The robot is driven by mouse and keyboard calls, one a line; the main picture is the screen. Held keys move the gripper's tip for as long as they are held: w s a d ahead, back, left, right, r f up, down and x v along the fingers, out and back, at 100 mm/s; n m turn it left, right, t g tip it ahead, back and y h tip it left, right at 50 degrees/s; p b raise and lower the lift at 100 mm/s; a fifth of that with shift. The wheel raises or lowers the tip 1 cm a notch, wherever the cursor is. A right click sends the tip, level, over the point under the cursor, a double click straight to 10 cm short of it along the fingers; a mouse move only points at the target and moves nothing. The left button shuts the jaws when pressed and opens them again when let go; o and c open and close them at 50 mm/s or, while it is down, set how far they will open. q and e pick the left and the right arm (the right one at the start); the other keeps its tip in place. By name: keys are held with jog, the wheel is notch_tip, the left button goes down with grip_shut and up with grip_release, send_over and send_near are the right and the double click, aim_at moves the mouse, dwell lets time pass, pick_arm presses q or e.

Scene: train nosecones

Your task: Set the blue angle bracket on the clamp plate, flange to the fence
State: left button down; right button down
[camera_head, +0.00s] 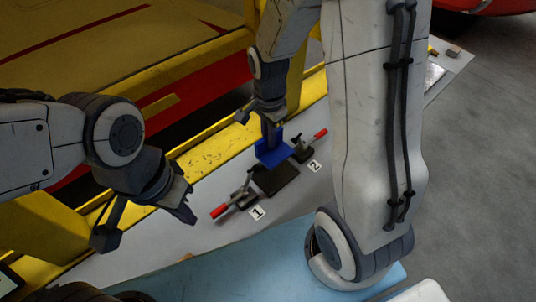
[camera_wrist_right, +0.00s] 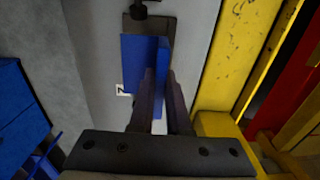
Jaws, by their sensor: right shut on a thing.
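The blue angle bracket (camera_head: 274,153) is in my right gripper (camera_head: 267,118), which is shut on its upright flange. In the right wrist view the bracket (camera_wrist_right: 132,62) stands between the fingers (camera_wrist_right: 160,100). The dark clamp plate (camera_head: 277,181) lies below the bracket, which covers its far part. I cannot tell whether the bracket touches the plate. The fence is not clearly seen. Clamp 1 (camera_head: 240,197) has a red handle and stands left of the plate; clamp 2 (camera_head: 303,149) stands at its right. My left gripper (camera_head: 145,230) is open and empty, left of clamp 1.
The plate and clamps sit on a grey bench (camera_head: 170,240) beside a yellow rail (camera_head: 205,150). A light blue surface (camera_head: 240,262) lies at the front. My right arm hides the bench's right part. Blue objects (camera_wrist_right: 20,105) show at left in the right wrist view.

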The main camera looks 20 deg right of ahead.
aim_at(269, 157)
notch_tip(269, 157, down, 8)
jog(key=shift+f+p, duration=0.25)
jog(key=shift+p, duration=0.15)
jog(key=shift+f, duration=0.15)
jog(key=c, duration=0.9)
grip_release()
